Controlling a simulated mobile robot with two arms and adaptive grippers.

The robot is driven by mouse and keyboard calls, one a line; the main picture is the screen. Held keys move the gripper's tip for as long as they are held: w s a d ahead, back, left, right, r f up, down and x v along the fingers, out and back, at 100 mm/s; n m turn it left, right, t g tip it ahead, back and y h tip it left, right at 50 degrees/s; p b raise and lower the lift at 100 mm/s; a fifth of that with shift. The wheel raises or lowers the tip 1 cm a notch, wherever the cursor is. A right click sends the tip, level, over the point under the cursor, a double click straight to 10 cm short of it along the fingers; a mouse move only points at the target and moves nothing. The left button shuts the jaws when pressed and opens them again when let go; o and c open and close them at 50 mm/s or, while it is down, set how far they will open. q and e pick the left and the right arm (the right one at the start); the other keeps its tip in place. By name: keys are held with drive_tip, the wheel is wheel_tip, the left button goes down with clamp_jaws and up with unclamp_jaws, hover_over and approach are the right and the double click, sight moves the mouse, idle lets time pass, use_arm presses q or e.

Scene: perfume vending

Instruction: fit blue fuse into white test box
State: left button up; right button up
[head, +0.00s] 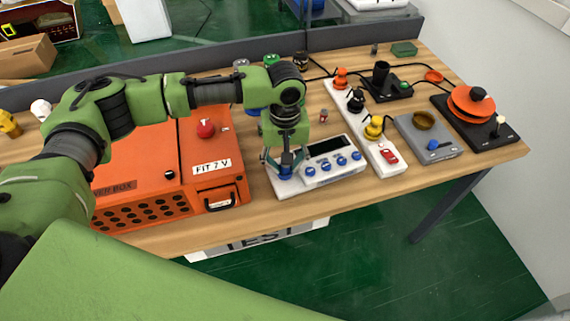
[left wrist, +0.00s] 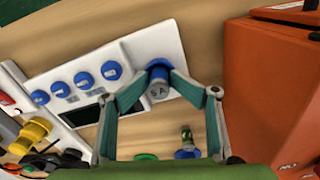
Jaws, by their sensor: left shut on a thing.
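The white test box (head: 288,187) lies near the table's front edge, with a small display and a row of blue knobs. My left gripper (head: 285,167) points down over its left end. In the left wrist view the gripper (left wrist: 160,87) is shut on the blue fuse (left wrist: 158,92), which is marked 5A. The fuse stands over the blue round socket on the white test box (left wrist: 150,40). I cannot tell how deep it sits, since the fingers and the fuse hide the socket. My right gripper is not in view.
The orange power box (head: 150,180) stands close on the left of the gripper. A white power strip (head: 372,135) with coloured plugs is to the right. A grey device (head: 428,138) and a black base with an orange disc (head: 472,100) lie further right.

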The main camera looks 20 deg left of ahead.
use_arm(q)
drive_tip(key=shift+s, duration=0.15)
wheel_tip(320, 180, up, 13)
drive_tip(key=b, duration=0.2)
drive_tip(key=shift+f, duration=0.15)
idle(0.3)
